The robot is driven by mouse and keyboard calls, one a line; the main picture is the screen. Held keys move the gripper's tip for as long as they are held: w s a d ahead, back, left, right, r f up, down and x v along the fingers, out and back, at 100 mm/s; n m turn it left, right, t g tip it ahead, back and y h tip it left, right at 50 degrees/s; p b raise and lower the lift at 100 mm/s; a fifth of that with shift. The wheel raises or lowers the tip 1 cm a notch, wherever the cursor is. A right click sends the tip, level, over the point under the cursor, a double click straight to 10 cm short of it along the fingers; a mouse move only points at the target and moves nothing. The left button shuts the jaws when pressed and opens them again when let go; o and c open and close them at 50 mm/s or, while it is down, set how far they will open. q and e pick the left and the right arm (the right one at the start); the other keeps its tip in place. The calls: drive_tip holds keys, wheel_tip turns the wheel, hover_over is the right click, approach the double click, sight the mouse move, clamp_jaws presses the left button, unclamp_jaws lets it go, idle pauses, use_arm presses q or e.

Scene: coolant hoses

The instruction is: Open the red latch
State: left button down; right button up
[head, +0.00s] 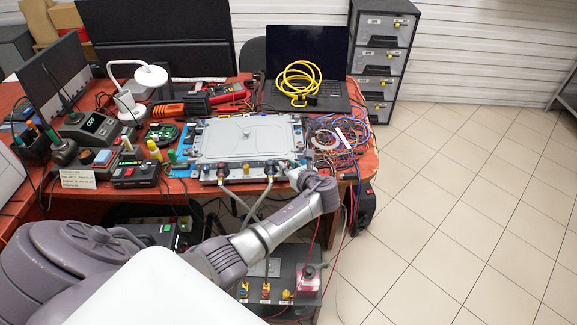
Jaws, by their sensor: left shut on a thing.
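A grey flat unit with a large pale lid (243,138) lies on the red-brown workbench. Two grey hoses (238,200) meet the unit's front edge at two fittings, a left fitting (221,173) and a right fitting (270,169). My left arm reaches across from the lower left. My left gripper (295,170) is at the unit's front right corner, just right of the right fitting. It is shut on a small part there, which the gripper largely hides. I cannot clearly make out the red latch. My right gripper is not in view.
Tangled red and blue wires (338,140) lie right of the unit. A yellow cable coil (298,82) rests on an open laptop (328,98) behind. A white lamp (150,76) and tools crowd the left. The tiled floor (470,200) at right is clear.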

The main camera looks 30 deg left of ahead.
use_arm(q)
drive_tip(key=c, duration=1.3)
unclamp_jaws()
drive_tip(key=shift+d, duration=0.1)
drive_tip(key=v, duration=1.2)
